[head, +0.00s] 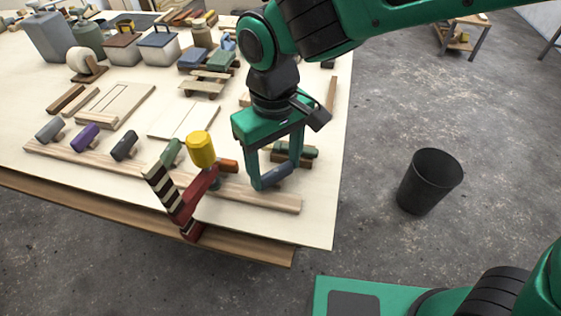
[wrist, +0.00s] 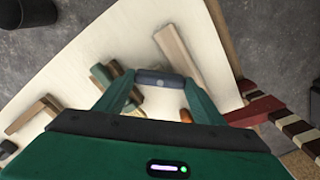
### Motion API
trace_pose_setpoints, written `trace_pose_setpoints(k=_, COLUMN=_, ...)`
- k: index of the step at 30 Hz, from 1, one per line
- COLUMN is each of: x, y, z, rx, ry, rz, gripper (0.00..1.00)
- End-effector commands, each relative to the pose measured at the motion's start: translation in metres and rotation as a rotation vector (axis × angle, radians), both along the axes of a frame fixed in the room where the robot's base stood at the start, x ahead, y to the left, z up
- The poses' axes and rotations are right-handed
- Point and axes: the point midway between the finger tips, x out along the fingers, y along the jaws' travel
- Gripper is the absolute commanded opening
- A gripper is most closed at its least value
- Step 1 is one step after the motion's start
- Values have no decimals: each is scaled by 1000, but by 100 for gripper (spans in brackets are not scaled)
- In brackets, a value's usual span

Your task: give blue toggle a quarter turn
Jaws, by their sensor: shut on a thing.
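The blue toggle (head: 275,176) is a dull blue rounded bar at the right end of a pale wooden rail (head: 236,191) near the table's front edge. My green gripper (head: 276,174) reaches down from above and is shut on the toggle. In the wrist view my gripper's two fingers (wrist: 160,82) stand at either end of the toggle (wrist: 158,77), which lies crosswise between them. The toggle's stem and mount are hidden.
Left along the rail are green (head: 171,153), black (head: 124,146), purple (head: 86,137) and grey (head: 49,130) toggles. A red striped post (head: 197,205) and a yellow knob (head: 201,149) stand close left of my gripper. A dark bin (head: 430,182) stands on the floor at right.

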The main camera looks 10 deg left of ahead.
Motion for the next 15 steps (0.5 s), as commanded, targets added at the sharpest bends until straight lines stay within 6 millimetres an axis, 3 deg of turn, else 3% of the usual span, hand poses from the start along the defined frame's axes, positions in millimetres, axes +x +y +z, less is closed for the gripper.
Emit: trace_pose_setpoints(k=15, x=0, y=-4, z=-3, rx=-8, ry=7, rz=458, gripper=40)
